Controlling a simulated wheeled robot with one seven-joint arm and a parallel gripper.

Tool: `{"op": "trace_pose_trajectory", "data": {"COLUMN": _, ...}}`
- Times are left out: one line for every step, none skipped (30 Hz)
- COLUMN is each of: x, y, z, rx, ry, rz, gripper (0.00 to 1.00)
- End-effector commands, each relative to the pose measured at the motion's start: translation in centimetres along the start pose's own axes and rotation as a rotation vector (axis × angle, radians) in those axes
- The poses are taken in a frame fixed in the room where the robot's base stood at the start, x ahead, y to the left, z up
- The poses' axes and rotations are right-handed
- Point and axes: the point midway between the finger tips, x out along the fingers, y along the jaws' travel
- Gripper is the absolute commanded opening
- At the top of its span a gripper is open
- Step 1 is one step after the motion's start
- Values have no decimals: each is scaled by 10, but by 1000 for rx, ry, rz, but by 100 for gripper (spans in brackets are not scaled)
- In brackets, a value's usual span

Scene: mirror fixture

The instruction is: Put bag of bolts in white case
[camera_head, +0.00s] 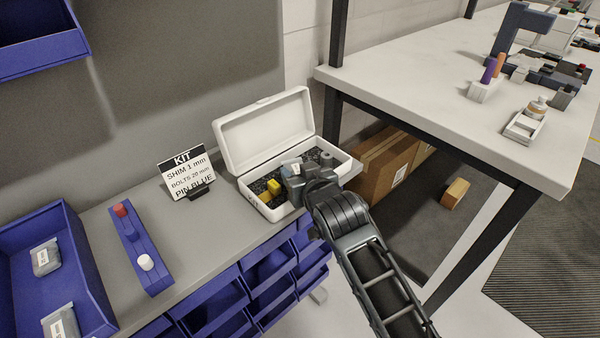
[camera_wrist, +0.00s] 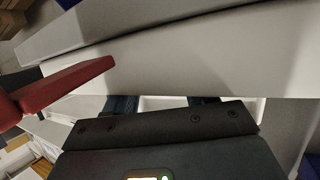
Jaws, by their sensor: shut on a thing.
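The white case (camera_head: 231,150) stands open on the grey counter, its lid raised at the back. My gripper (camera_head: 293,180) is inside or just over the case, at its middle. It is shut on a small bag (camera_head: 291,167) with a pale label, mostly hidden by the gripper. I cannot tell whether the bag touches the dark foam. A yellow block (camera_head: 273,187) lies left of my gripper in the case and a grey round piece (camera_head: 326,158) lies to the right. The wrist view shows the fingers (camera_wrist: 163,102) only partly, against white surfaces; the bag is not clear there.
A blue bin (camera_head: 88,258) at left holds labelled bags (camera_head: 45,258). A blue holder (camera_head: 140,250) carries a red and a white peg. A kit sign (camera_head: 187,177) stands left of the case and reads shim 1 mm, bolts 20 mm, pin blue. A white-topped table (camera_head: 420,90) is at right.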

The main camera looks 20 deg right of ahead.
Motion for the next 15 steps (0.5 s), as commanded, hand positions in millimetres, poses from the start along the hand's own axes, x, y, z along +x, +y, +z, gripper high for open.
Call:
{"op": "trace_pose_trajectory", "data": {"x": 2, "y": 1, "z": 21, "rx": 5, "ry": -38, "rz": 1, "gripper": 24}}
{"op": "trace_pose_trajectory", "data": {"x": 3, "y": 1, "z": 22, "rx": 5, "ry": -38, "rz": 1, "gripper": 24}}
{"op": "trace_pose_trajectory", "data": {"x": 3, "y": 1, "z": 23, "rx": 5, "ry": -38, "rz": 1, "gripper": 24}}
{"op": "trace_pose_trajectory", "data": {"x": 3, "y": 1, "z": 23, "rx": 6, "ry": -38, "rz": 1, "gripper": 24}}
{"op": "trace_pose_trajectory", "data": {"x": 3, "y": 1, "z": 24, "rx": 6, "ry": -38, "rz": 1, "gripper": 24}}
{"op": "trace_pose_trajectory", "data": {"x": 4, "y": 1, "z": 25, "rx": 6, "ry": -38, "rz": 0, "gripper": 24}}
{"op": "trace_pose_trajectory", "data": {"x": 4, "y": 1, "z": 25, "rx": 7, "ry": -38, "rz": 0, "gripper": 24}}
{"op": "trace_pose_trajectory", "data": {"x": 4, "y": 1, "z": 25, "rx": 7, "ry": -38, "rz": 0, "gripper": 24}}
{"op": "trace_pose_trajectory", "data": {"x": 4, "y": 1, "z": 25, "rx": 7, "ry": -38, "rz": 0, "gripper": 24}}
{"op": "trace_pose_trajectory", "data": {"x": 4, "y": 1, "z": 25, "rx": 8, "ry": -38, "rz": 0, "gripper": 24}}
{"op": "trace_pose_trajectory", "data": {"x": 4, "y": 1, "z": 25, "rx": 8, "ry": -38, "rz": 0, "gripper": 24}}
{"op": "trace_pose_trajectory", "data": {"x": 4, "y": 1, "z": 25, "rx": 8, "ry": -38, "rz": 0, "gripper": 24}}
{"op": "trace_pose_trajectory", "data": {"x": 4, "y": 1, "z": 25, "rx": 9, "ry": -38, "rz": 0, "gripper": 24}}
{"op": "trace_pose_trajectory", "data": {"x": 4, "y": 1, "z": 25, "rx": 9, "ry": -38, "rz": 0, "gripper": 24}}
{"op": "trace_pose_trajectory", "data": {"x": 4, "y": 1, "z": 26, "rx": 9, "ry": -38, "rz": -1, "gripper": 24}}
